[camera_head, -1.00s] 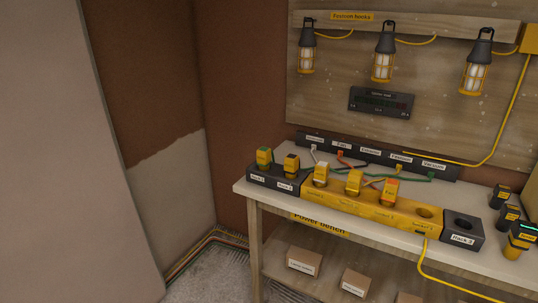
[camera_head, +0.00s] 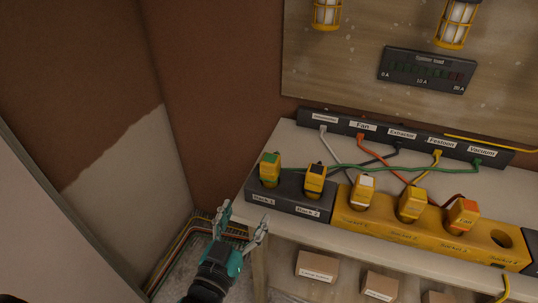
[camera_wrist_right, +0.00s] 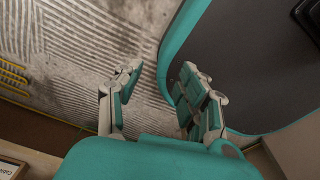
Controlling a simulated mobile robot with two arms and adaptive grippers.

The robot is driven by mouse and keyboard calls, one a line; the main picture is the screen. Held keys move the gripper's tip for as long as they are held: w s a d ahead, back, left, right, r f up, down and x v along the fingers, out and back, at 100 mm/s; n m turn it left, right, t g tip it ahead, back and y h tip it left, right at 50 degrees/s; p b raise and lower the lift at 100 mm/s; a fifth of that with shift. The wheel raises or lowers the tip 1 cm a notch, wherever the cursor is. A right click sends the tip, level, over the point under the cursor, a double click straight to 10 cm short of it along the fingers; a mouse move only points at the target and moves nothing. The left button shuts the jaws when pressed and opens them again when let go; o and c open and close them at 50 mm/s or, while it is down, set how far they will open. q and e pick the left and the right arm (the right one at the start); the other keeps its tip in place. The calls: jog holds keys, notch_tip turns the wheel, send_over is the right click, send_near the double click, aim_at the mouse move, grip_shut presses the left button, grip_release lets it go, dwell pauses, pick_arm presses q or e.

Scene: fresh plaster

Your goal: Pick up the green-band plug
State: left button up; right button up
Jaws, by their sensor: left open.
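The green-band plug (camera_head: 269,170), yellow with a green top, stands upright in the Rack 1 place at the left end of the dark rack block (camera_head: 290,205). My left gripper (camera_head: 244,221) is open and empty, in front of and below that plug, apart from it, near the bench's front left corner. My right gripper (camera_wrist_right: 160,75) shows in the right wrist view with its fingers apart and nothing between them; it is not seen in the head view.
A black-topped plug (camera_head: 315,180) stands close beside in Rack 2. A white-topped plug (camera_head: 363,190) and other plugs sit in the yellow socket strip (camera_head: 400,228). Cables cross the bench (camera_head: 290,140) behind them. Boxes (camera_head: 316,267) lie on the shelf below.

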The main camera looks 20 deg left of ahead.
pick_arm(q)
jog(key=p, duration=0.2)
send_near(267, 173)
jog(key=w+r, duration=0.1)
jog(key=w, duration=0.5)
jog(key=shift+w+d+f, duration=0.1)
jog(key=shift+d+f, duration=0.1)
jog(key=shift+d, duration=0.15)
jog(key=shift+w, duration=0.5)
jog(key=shift+w+p, duration=0.3)
jog(key=w, duration=0.3)
jog(key=shift+w+a+f+p, duration=0.15)
jog(key=shift+w+f+p, duration=0.15)
jog(key=shift+w+p, duration=0.1)
jog(key=shift+w+f, duration=0.1)
jog(key=shift+w, duration=0.3)
jog(key=shift+s, duration=0.1)
jog(key=shift+c, duration=1.1)
jog(key=c, duration=1.1)
pick_arm(e)
jog(key=r, duration=0.1)
jog(key=d+r, duration=0.1)
jog(key=s+r, duration=0.1)
jog(key=shift+d+r, duration=0.15)
jog(key=shift+r, duration=0.05)
